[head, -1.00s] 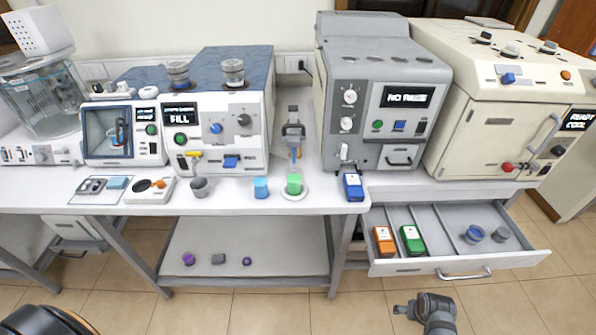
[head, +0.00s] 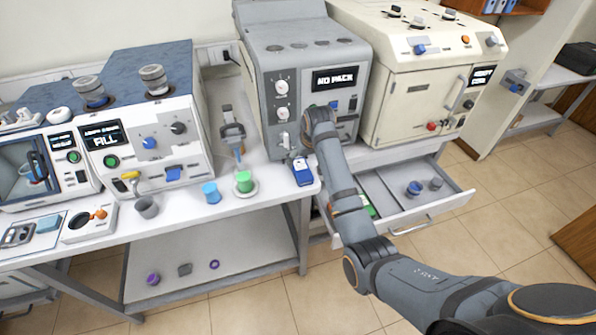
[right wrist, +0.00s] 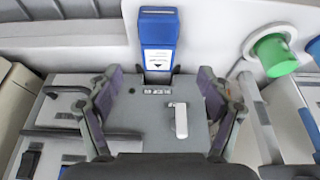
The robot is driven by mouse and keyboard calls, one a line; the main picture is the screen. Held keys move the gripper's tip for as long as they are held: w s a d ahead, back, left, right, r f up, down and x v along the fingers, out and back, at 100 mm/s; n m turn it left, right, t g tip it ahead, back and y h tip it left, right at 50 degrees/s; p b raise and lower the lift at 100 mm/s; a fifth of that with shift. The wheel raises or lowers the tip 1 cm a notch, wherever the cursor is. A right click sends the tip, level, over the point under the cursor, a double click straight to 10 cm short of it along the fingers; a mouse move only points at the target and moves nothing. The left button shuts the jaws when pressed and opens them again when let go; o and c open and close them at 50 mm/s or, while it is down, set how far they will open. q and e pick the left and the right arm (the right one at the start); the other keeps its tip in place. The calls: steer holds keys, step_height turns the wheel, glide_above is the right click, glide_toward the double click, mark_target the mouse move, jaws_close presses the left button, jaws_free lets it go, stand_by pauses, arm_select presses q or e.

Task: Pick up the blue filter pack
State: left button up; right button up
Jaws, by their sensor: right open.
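The pack lies ahead, in line with the gap between the fingertips. My left gripper is not in view.
The grey machine (head: 290,68) stands close behind my right gripper, its display reading NO PACK. A green cup (head: 244,182) and a light blue cup (head: 211,193) stand left of the pack. An open drawer (head: 450,207) juts out at right, partly hidden by my right arm.

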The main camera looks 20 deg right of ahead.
mark_target(302, 170)
steer(key=x, duration=0.3)
steer(key=shift+w+f, duration=0.2)
steer(key=shift+f+p, duration=0.15)
steer(key=shift+p, duration=0.2)
steer(key=p+x, duration=0.1)
steer(key=x, duration=0.3)
steer(key=shift+d, duration=0.15)
steer(key=shift+w+f, duration=0.25)
steer(key=shift+f, duration=0.2)
steer(key=shift+s+r, duration=0.1)
steer(key=shift+f, duration=0.3)
steer(key=shift+c, duration=0.4)
steer(key=c, duration=1.3)
